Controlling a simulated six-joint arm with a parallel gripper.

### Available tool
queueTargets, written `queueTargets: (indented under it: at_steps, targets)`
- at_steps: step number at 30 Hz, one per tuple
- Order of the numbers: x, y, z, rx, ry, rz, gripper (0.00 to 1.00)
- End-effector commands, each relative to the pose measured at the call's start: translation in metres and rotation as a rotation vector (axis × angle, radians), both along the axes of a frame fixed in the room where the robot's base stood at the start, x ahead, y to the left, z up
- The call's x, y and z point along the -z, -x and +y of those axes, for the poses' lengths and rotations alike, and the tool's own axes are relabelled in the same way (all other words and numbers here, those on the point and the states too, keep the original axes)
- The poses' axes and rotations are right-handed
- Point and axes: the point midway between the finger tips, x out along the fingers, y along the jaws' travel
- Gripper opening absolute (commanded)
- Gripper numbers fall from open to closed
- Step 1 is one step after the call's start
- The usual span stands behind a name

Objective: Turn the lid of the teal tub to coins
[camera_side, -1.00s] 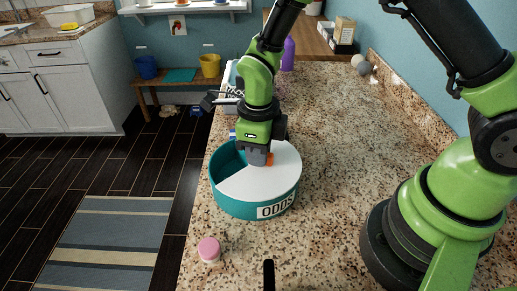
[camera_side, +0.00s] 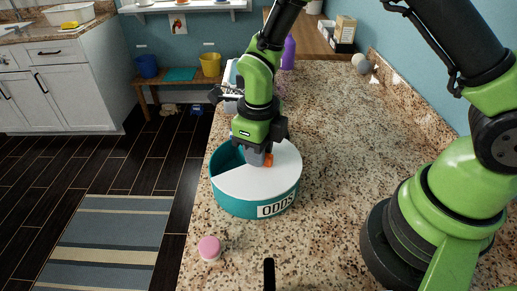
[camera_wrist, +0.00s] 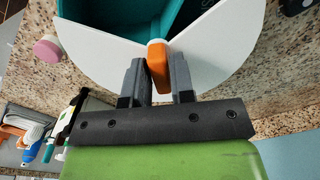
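The teal tub (camera_side: 232,200) stands on the granite counter, with an "ODDS" label (camera_side: 275,205) on its front. Its white lid (camera_side: 262,182) has a wedge-shaped opening (camera_side: 226,160), at the left and back in the side view. An orange knob (camera_wrist: 158,68) sits at the lid's centre, at the point of the wedge. My gripper (camera_wrist: 157,72) is over the lid with a finger on each side of the knob, apparently shut on it. In the side view my gripper (camera_side: 259,157) hides part of the knob and the opening's far edge. I see no coins label.
A pink-capped jar (camera_side: 209,249) stands on the counter in front of the tub. A purple bottle (camera_side: 288,53) and boxes (camera_side: 344,33) stand farther back. The counter to the tub's right is clear. The counter's left edge runs close beside the tub.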

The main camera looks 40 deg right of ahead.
Motion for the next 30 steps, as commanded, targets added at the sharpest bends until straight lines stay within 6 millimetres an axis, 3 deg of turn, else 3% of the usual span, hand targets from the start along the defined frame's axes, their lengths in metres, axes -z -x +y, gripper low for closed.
queueTargets:
  at_steps: [1, 2, 13, 24, 30]
  targets:
    - [0.000, 0.000, 0.000, 0.000, 0.000, -0.001, 0.35]
    - [0.000, 0.000, 0.000, -0.001, 0.000, -0.001, 0.42]
    - [-0.005, -0.001, 0.000, -0.002, -0.001, -0.003, 0.43]
    - [-0.074, -0.001, 0.000, 0.000, -0.002, -0.007, 0.43]
    - [-0.096, -0.001, 0.000, -0.001, -0.001, -0.004, 0.43]
